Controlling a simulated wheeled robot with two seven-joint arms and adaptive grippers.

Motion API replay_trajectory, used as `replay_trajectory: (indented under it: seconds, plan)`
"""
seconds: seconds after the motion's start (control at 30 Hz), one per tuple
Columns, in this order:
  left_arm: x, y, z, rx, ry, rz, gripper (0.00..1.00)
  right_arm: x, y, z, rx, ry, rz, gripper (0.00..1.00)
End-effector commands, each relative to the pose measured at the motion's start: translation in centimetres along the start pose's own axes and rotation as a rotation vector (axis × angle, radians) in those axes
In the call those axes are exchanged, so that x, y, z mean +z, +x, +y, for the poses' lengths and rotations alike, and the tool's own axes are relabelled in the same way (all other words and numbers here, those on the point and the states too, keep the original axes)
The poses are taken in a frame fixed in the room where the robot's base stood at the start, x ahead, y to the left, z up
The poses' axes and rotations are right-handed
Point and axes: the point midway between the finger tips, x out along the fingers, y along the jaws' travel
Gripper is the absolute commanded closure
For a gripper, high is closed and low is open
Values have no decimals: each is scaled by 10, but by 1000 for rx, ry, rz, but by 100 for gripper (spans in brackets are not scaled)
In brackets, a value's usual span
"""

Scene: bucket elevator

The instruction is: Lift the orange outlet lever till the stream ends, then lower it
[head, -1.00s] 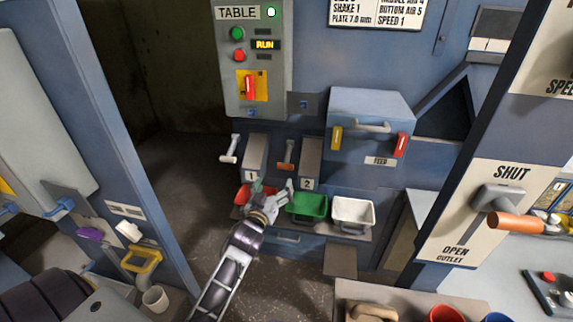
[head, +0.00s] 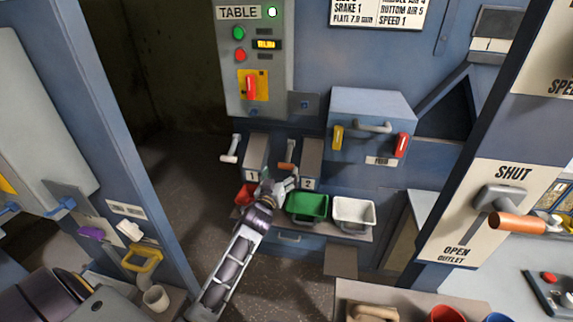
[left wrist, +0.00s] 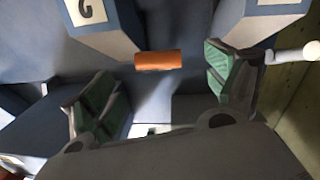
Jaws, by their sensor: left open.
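An orange-handled lever (head: 287,166) hangs between chutes 1 and 2 on the blue machine, partly hidden by my gripper. Its orange grip (left wrist: 158,61) shows level in the left wrist view. My left gripper (head: 280,178) is open just below and in front of it. In the wrist view the green-padded fingers (left wrist: 160,90) stand apart on either side of the grip, with none seen touching it. Another orange-handled lever (head: 517,222) sticks out from the SHUT/OPEN OUTLET plate at the right, far from my gripper. No stream can be made out. My right gripper is out of view.
A white-handled lever (head: 230,149) hangs left of chute 1. A blue post (head: 140,160) stands left.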

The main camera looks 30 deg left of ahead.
Motion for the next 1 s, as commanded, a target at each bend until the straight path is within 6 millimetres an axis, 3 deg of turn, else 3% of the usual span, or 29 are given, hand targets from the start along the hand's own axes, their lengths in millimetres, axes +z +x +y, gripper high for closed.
replay_trajectory:
  seconds: [0.7,1.0]
  plan:
    - [-1,60,0,0,2,1,12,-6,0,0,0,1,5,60]
    - [-1,71,0,0,1,0,12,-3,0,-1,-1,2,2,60]
